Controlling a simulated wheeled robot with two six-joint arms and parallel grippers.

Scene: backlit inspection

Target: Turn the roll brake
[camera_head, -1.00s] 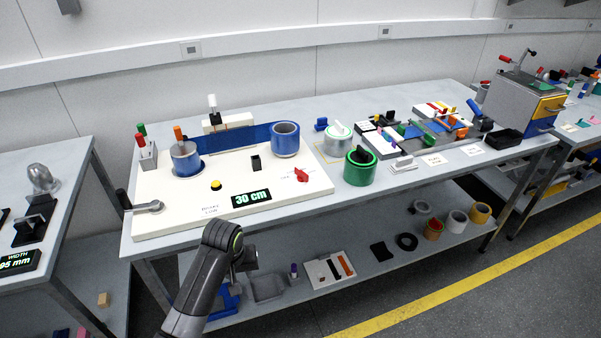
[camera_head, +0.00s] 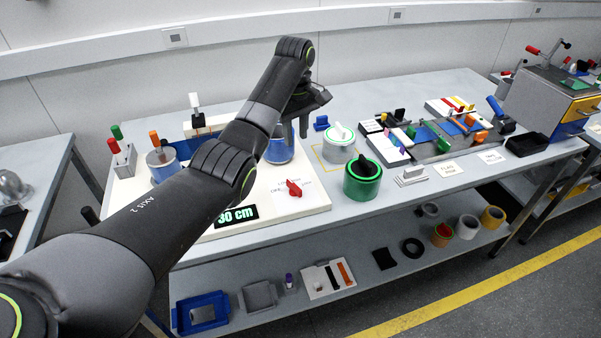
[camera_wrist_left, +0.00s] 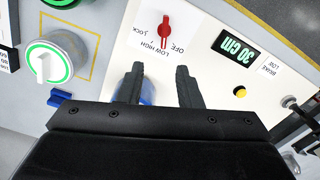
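The roll brake appears to be the red knob (camera_head: 293,188) on the cream board (camera_head: 312,205). In the left wrist view the red knob (camera_wrist_left: 165,32) is ringed by printed words, OFF, HIGH, LOW and LOCK. My left gripper (camera_head: 295,130) is over the back right of the board, by the right blue roll (camera_head: 278,152), behind the knob and apart from it. In the left wrist view the left gripper (camera_wrist_left: 158,72) is open, with nothing held. The blue roll (camera_wrist_left: 148,92) shows partly between its fingers. My right gripper is not in view.
A display (camera_head: 236,215) reads 30 cm; a yellow button (camera_wrist_left: 240,91) is near it. A green roll (camera_head: 362,185) and a white-topped roll (camera_head: 339,148) stand right of the board. My left arm hides much of the board's left and middle.

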